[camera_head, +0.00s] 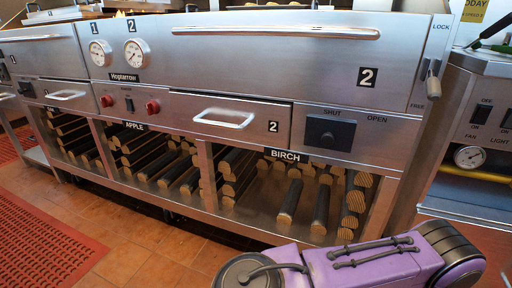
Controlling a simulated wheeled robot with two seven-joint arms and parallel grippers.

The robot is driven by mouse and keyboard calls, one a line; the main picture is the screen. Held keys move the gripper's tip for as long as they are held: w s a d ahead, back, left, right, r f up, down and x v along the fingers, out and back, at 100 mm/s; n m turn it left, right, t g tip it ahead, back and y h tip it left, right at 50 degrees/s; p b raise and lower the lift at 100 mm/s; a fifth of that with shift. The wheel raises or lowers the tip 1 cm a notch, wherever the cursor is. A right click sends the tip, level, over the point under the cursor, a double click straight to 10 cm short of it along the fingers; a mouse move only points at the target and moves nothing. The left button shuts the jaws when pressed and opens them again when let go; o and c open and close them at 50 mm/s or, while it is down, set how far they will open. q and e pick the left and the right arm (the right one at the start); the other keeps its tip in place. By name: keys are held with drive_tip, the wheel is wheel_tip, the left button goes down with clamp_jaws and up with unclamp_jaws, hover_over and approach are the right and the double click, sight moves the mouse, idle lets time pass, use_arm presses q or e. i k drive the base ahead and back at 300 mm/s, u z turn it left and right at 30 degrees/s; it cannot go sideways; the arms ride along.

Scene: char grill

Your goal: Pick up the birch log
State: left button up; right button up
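Birch logs (291,199) lie in the right-hand open compartment under the BIRCH label (286,156). They have dark bark and pale cut ends facing out. Two logs lie lengthwise near the middle of the compartment floor, one of them farther right (320,208). A stack of logs (355,206) stands at the right side and another stack (232,178) at the left. A purple and black link of my arm crosses the bottom right of the view, in front of the compartment. Neither of my grippers shows.
The steel grill (230,70) stands above the log compartments, with a drawer (226,117) over the birch one. The APPLE compartment (150,160) is to the left. Posts divide the compartments. Red mats (40,240) lie on the tiled floor at left. A second steel unit (480,130) stands at right.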

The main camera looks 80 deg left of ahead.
sight(286, 216)
drive_tip(key=u, duration=1.55)
drive_tip(key=i, duration=0.05)
drive_tip(key=u, duration=0.15)
